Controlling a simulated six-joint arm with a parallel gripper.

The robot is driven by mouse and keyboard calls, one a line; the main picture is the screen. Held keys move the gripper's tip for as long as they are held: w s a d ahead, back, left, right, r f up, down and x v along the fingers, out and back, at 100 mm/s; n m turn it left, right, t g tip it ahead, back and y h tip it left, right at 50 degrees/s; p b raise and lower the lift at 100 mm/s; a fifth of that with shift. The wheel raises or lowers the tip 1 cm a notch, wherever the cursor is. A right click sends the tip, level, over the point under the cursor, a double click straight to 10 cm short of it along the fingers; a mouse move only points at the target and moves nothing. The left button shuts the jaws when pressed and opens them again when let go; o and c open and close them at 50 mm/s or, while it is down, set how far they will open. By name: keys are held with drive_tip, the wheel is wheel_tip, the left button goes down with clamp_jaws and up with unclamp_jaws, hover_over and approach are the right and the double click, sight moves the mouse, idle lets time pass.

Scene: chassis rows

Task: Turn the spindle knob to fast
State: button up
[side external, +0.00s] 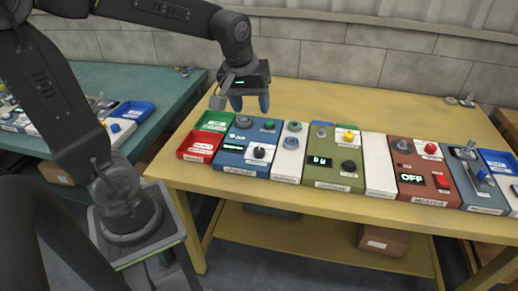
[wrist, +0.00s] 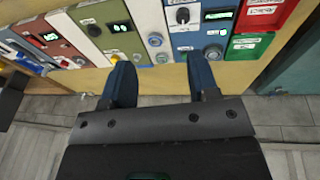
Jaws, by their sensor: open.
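My gripper (side external: 250,103) is open and empty, above the back edge of a blue panel at the left of the row. In the wrist view, its two blue fingers (wrist: 159,68) are spread apart. The blue panel (side external: 229,161) carries a black knob on a white plate (side external: 259,152), a lit display (side external: 235,147), a grey dial (side external: 244,121) and a green button (side external: 269,124). The black knob (wrist: 183,15) also shows in the wrist view, beyond the fingertips. An olive panel (side external: 314,170) has another black knob (side external: 348,166). Their labels are too small to read, so I cannot tell which is the spindle knob.
Red (side external: 198,146) and green (side external: 214,120) bins stand left of the blue panel. A narrow white panel (side external: 287,160) separates blue from olive. A red heater panel (side external: 412,190) reads OFF. The yellow table (side external: 330,99) is clear behind the row.

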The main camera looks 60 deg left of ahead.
sight(259, 150)
drive_tip(key=shift+o, duration=0.6)
drive_tip(key=w+a+f+n+g, duration=0.2)
drive_tip(key=w+a+f+n, duration=0.5)
drive_tip(key=a+f+n, duration=0.1)
drive_tip(key=shift+w+a+f+g+h, duration=0.3)
drive_tip(key=shift+w+a+f+g, duration=0.1)
drive_tip(key=shift+a+f, duration=0.35)
wheel_tip(259, 150, down, 14)
drive_tip(key=shift+d, duration=0.1)
drive_tip(key=shift+c, duration=0.4)
drive_tip(key=c, duration=0.8)
drive_tip(key=shift+c, duration=0.2)
